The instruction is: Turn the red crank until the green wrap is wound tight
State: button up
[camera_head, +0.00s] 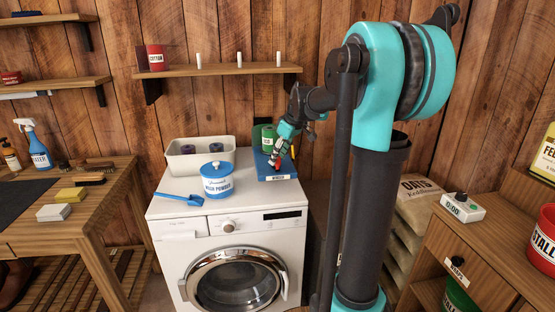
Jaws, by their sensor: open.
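A blue winder (267,176) with a white label on its front edge sits on the right side of the washing machine top. The green wrap (268,138) stands upright at the back of the winder; how tightly it is wound is too small to tell. My gripper (278,158) reaches down over the winder, in front of the wrap, with its jaws open. Red shows at the fingertips, which looks like the red crank (285,161). The gripper partly hides the crank, and I cannot tell whether the fingers touch it or stand around it.
On the washing machine (176,208) stand a white bin (178,165) with dark rolls, a wash powder tub (217,186) and a blue scoop (180,199). A shelf (220,69) hangs behind. A wooden bench (110,190) is left; a cabinet (480,240) is right.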

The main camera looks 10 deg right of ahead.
jog(key=shift+w+a+f, duration=0.2)
jog(key=shift+f, duration=0.45)
jog(key=shift+c, duration=0.5)
grip_shut()
